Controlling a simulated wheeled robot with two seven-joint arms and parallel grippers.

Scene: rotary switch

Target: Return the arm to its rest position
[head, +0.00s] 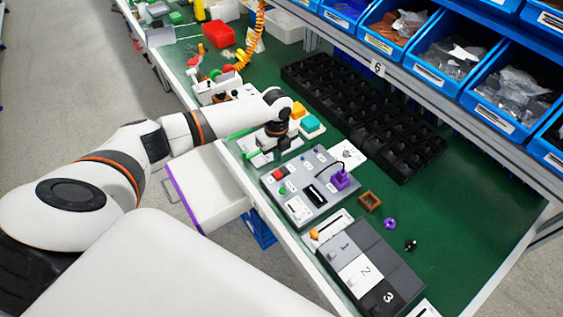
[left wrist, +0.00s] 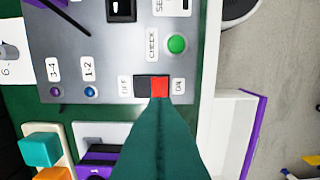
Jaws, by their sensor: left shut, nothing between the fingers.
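My left arm reaches in from the left in the head view, over the bench's near edge. Its gripper (head: 284,143) is just beyond the upper left end of a grey control panel (head: 304,211). In the left wrist view the dark green fingers (left wrist: 160,104) are shut together with nothing between them. Their tips overlap the lower edge of a black and red rocker switch (left wrist: 160,84) between OFF and ON labels. I cannot tell whether they touch it. A green button (left wrist: 177,43) sits close by on the panel. My right gripper is not in view.
A black compartment tray (head: 365,115) lies behind the panel, below blue bins (head: 446,55). A box numbered 1, 2, 3 (head: 362,266) stands in front. Teal and yellow blocks (head: 312,124) are close to the gripper. An open white drawer (head: 208,186) juts from the bench.

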